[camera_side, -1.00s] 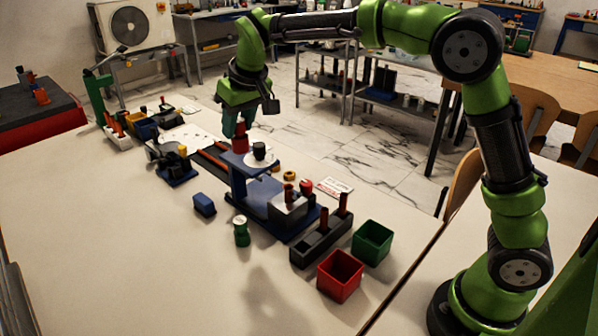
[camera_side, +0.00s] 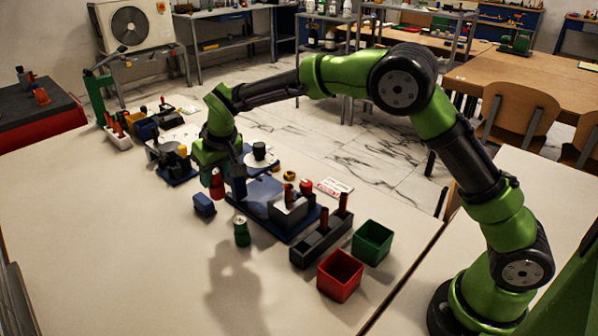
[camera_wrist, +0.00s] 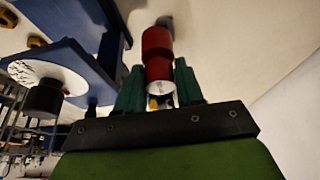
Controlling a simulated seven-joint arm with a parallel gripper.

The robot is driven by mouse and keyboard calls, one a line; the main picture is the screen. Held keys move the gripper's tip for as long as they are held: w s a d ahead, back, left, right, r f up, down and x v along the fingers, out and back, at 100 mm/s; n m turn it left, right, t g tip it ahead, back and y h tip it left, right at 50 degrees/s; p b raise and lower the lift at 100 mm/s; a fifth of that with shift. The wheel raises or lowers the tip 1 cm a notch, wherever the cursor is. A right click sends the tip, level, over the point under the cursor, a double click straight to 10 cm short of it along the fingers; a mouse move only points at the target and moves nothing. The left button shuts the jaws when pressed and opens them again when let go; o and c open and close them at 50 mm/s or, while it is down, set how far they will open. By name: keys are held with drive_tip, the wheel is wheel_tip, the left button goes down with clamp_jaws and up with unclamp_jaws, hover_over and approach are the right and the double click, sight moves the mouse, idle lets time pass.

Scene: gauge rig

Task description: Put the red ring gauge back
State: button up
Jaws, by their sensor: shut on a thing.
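My gripper (camera_side: 215,168) is shut on the red ring gauge (camera_side: 217,186), a stepped red cylinder hanging below the fingers in the side view. In the wrist view the gauge (camera_wrist: 157,55) sits between the two teal fingertips of my gripper (camera_wrist: 159,88), with a pale end face towards the camera. It is held above the table, left of the blue gauge stand (camera_side: 262,190). A green cylinder with a pale top (camera_side: 241,232) stands on the table in front of the stand.
A blue block (camera_side: 204,204) lies close below the held gauge. A dark rack (camera_side: 318,243) with upright reddish pins, a red bin (camera_side: 340,276) and a green bin (camera_side: 373,242) stand to the right. The front left of the table is clear.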

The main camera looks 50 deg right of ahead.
wheel_tip(320, 180, down, 10)
drive_tip(key=shift+r, duration=0.25)
drive_tip(key=shift+f, duration=0.1)
drive_tip(key=o, duration=1.1)
drive_tip(key=shift+f, duration=0.1)
